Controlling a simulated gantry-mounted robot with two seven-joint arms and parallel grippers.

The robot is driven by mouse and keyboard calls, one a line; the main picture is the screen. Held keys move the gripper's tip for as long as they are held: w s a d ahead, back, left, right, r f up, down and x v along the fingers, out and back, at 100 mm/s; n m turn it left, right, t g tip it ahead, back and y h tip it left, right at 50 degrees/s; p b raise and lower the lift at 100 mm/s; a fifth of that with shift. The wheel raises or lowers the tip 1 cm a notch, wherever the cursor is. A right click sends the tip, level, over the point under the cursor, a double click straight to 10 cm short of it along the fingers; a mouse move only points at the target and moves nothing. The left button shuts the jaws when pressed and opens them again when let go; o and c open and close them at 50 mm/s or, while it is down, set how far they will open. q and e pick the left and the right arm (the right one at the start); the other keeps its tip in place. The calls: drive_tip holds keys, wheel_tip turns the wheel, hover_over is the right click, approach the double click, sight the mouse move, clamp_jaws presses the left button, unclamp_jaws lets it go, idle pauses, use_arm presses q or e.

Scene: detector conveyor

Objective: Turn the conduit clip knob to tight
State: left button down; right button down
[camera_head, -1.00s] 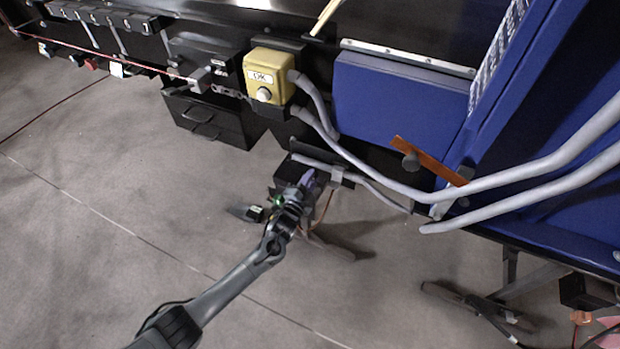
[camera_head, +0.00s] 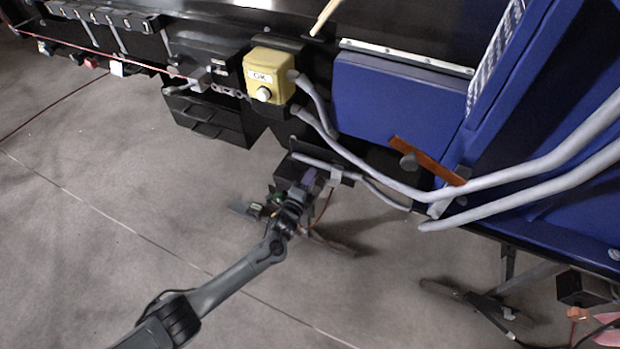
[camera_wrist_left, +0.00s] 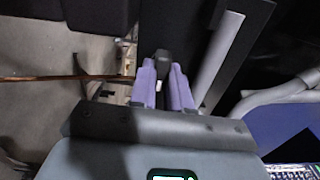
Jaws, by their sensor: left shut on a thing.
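My left gripper (camera_head: 309,180) reaches up from the lower left to a dark bracket by the grey conduit (camera_head: 385,190), below the blue panel. In the left wrist view, its two purple fingers (camera_wrist_left: 163,80) are shut on a small dark knob (camera_wrist_left: 162,58), whose top shows just past the fingertips. The fingers hide the knob's sides and any tight or loose marking, so I cannot tell its setting. A grey conduit length (camera_wrist_left: 218,58) runs close on the right of the fingers. In the head view the knob is hidden by the gripper. My right gripper is not in view.
A yellow box (camera_head: 268,75) labelled OK stands above the gripper, with grey conduits leaving it. An orange bar (camera_head: 428,160) sits to the right. A blue panel (camera_head: 400,100) and dark drawers (camera_head: 210,115) flank the space. Open floor (camera_head: 110,220) lies to the left.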

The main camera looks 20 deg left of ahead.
use_arm(q)
drive_tip(key=c, duration=1.1)
unclamp_jaws()
drive_tip(key=shift+s, duration=0.15)
drive_tip(key=shift+s+a+p, duration=0.2)
drive_tip(key=shift+s+p, duration=0.65)
drive_tip(key=shift+s, duration=1.8)
drive_tip(key=shift+s+a+p, duration=0.2)
drive_tip(key=shift+s+p, duration=0.65)
drive_tip(key=shift+s, duration=1.75)
